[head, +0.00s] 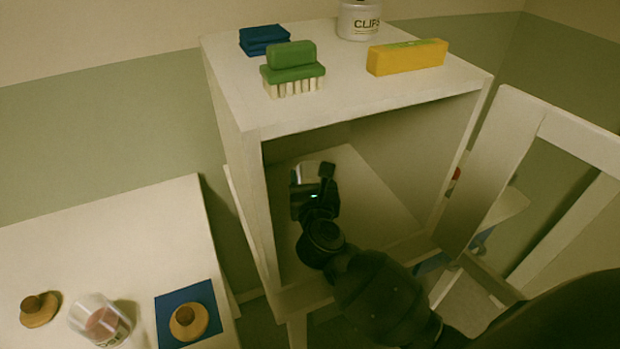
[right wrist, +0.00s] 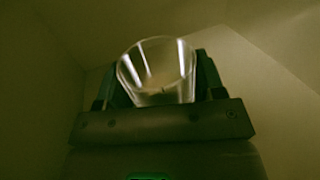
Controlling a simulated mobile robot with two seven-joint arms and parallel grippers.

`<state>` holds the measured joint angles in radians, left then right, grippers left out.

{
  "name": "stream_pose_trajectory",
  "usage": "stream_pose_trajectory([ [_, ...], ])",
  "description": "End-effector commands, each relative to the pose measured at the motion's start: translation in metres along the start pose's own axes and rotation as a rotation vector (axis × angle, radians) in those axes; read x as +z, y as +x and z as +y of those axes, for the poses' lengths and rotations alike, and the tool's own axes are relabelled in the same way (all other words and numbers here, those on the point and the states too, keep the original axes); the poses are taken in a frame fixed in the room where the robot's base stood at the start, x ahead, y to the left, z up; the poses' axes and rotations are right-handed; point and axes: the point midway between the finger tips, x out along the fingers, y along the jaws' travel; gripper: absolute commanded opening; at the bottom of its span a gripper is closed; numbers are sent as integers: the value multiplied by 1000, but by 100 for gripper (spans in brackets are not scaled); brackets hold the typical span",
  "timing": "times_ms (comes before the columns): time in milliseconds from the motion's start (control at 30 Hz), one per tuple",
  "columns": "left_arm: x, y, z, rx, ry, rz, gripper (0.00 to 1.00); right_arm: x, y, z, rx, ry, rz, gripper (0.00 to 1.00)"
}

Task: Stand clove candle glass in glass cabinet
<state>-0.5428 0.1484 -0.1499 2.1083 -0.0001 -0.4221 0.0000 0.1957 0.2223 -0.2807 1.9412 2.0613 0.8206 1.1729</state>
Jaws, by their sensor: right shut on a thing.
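My right gripper (head: 313,186) reaches through the open front of the cabinet (head: 258,205) and is inside it, above the pale inner floor. It is shut on a clear candle glass (right wrist: 157,72), which shows in the right wrist view between the fingers with its round rim towards the camera. In the head view only a pale part of the glass (head: 306,173) shows beside the fingers. Its label is not visible, and I cannot tell whether its base touches the cabinet floor. My left gripper is not in view.
The cabinet door (head: 490,170) stands open at the right. A green brush (head: 292,70), blue cloth (head: 264,38), yellow box (head: 407,56) and clips jar (head: 360,20) are on top. Another candle glass (head: 100,322) and wooden lids (head: 188,322) are on the left table (head: 130,240).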

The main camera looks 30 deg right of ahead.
Motion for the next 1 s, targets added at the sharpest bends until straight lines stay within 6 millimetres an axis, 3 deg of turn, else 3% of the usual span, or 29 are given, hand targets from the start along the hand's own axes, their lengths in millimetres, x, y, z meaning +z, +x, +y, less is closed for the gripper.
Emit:
stream_pose_trajectory([
  [233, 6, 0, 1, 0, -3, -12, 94, -4, 0, 0, 0, 0, 0, 31],
  [267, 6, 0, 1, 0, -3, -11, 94, -4, 0, 0, 0, 0, 1, 66],
  [400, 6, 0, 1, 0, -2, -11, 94, -3, 0, 0, 0, 0, 0, 87],
  [767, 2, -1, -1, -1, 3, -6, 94, 2, 0, 0, 0, 0, -3, 88],
  [1000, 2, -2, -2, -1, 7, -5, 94, 0, -34, 0, 0, 2, 3, 88],
])
